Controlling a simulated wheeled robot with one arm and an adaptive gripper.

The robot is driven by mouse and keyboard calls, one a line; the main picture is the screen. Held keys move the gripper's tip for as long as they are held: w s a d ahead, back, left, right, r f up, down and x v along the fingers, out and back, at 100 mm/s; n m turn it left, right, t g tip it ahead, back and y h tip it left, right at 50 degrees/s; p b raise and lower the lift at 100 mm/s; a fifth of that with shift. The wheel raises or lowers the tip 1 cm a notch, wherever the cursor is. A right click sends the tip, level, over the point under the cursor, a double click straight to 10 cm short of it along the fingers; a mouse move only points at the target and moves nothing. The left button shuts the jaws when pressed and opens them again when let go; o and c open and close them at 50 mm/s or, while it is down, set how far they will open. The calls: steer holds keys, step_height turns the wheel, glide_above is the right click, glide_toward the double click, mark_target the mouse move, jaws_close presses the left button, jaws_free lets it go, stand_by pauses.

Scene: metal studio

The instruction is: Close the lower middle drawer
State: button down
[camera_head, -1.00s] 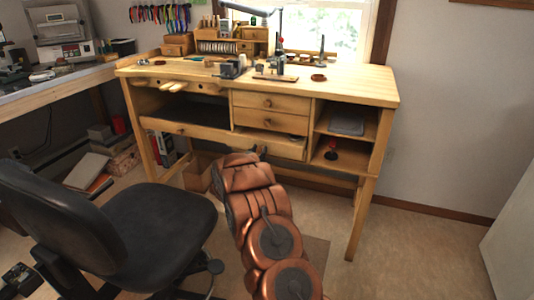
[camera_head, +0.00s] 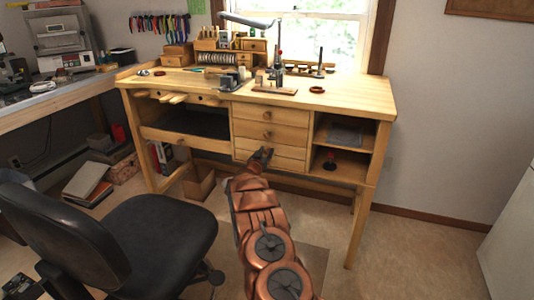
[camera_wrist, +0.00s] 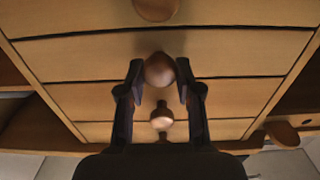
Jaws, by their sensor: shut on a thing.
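The lower middle drawer (camera_head: 290,164) is the lowest of the stacked wooden drawers in the middle of the workbench. Its front looks flush or nearly flush with the drawers above; a small gap is hard to rule out. My gripper (camera_head: 262,154) is at this drawer's front, covering its knob in the head view. In the wrist view my dark fingers (camera_wrist: 158,82) stand on both sides of a round wooden knob (camera_wrist: 160,70) and hold it. More drawer fronts and knobs show above and below it there.
A black chair (camera_head: 150,235) stands at the left front, near my arm. Open shelves (camera_head: 345,155) lie right of the drawers, and a wide drawer (camera_head: 190,143) lies left. Tools crowd the bench top (camera_head: 350,90). The floor at the right is clear.

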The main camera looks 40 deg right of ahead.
steer(key=shift+d+r, duration=0.15)
steer(key=shift+d, duration=0.05)
steer(key=c, duration=0.8)
jaws_free()
steer(key=shift+w, duration=0.1)
steer(key=shift+a, duration=0.1)
steer(key=shift+v, duration=0.75)
steer(key=v, duration=1)
steer(key=shift+a, duration=0.2)
